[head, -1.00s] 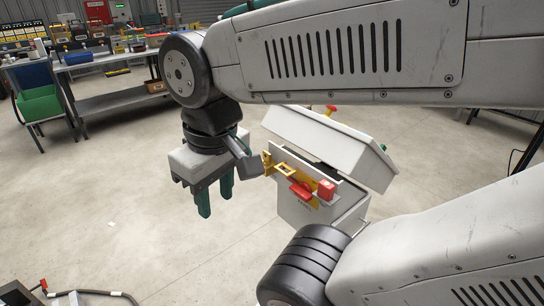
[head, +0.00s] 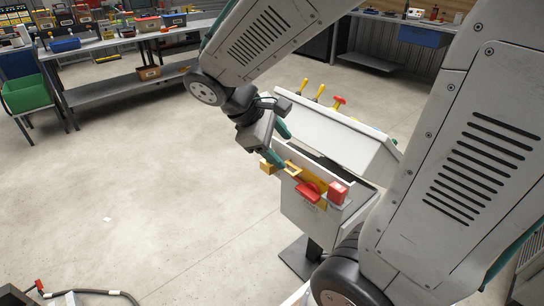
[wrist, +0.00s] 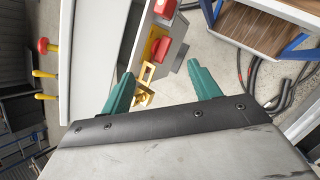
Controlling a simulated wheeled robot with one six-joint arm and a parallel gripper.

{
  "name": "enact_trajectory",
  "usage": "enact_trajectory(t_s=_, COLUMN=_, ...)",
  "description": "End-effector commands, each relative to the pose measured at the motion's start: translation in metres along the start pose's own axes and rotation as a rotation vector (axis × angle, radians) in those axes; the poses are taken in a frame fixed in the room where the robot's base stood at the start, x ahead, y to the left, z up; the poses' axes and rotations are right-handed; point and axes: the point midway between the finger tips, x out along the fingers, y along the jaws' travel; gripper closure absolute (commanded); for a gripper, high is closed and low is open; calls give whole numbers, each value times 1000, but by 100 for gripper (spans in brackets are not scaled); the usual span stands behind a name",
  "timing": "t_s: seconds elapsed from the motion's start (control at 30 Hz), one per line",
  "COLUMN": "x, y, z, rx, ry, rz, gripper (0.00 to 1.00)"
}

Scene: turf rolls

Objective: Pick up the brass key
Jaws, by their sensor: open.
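A brass-coloured piece with a square open loop (head: 292,169), which looks like the brass key, is at the front of a pale control box (head: 300,208). It is beside a red handle (head: 308,191) on a yellow plate. My gripper (head: 282,145) is open, with its teal fingers just above and left of the loop. In the wrist view, my gripper (wrist: 160,72) shows its fingers wide apart. The brass loop (wrist: 144,98) shows just inside the left finger, partly hidden by it. Nothing is held, and I cannot tell whether the finger touches the loop.
A red block (head: 338,192) is on the box front, right of the red handle. Yellow levers (head: 303,85) and a red knob (head: 339,101) stand at the back of its sloped top. A workbench (head: 130,40) and green bin (head: 31,94) are far left.

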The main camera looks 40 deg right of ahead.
Motion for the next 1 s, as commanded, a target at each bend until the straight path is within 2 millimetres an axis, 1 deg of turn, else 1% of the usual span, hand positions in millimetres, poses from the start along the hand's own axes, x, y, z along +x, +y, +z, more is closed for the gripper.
enact_trajectory(t_s=0.03, x=8, y=9, z=-15, rx=-81, ry=-54, rz=41, gripper=38)
enact_trajectory(t_s=0.17, x=27, y=35, z=-54, rx=-295, ry=-178, rz=164, gripper=38)
enact_trajectory(t_s=0.23, x=37, y=45, z=-78, rx=-412, ry=-240, rz=228, gripper=38)
enact_trajectory(t_s=0.3, x=48, y=54, z=-101, rx=-523, ry=-297, rz=285, gripper=38)
enact_trajectory(t_s=0.4, x=62, y=61, z=-132, rx=-664, ry=-364, rz=356, gripper=38)
enact_trajectory(t_s=0.5, x=74, y=65, z=-156, rx=-769, ry=-413, rz=410, gripper=38)
enact_trajectory(t_s=0.6, x=81, y=67, z=-172, rx=-837, ry=-443, rz=444, gripper=38)
enact_trajectory(t_s=0.7, x=86, y=69, z=-179, rx=-869, ry=-457, rz=460, gripper=38)
enact_trajectory(t_s=1.0, x=113, y=85, z=-172, rx=-876, ry=-461, rz=462, gripper=38)
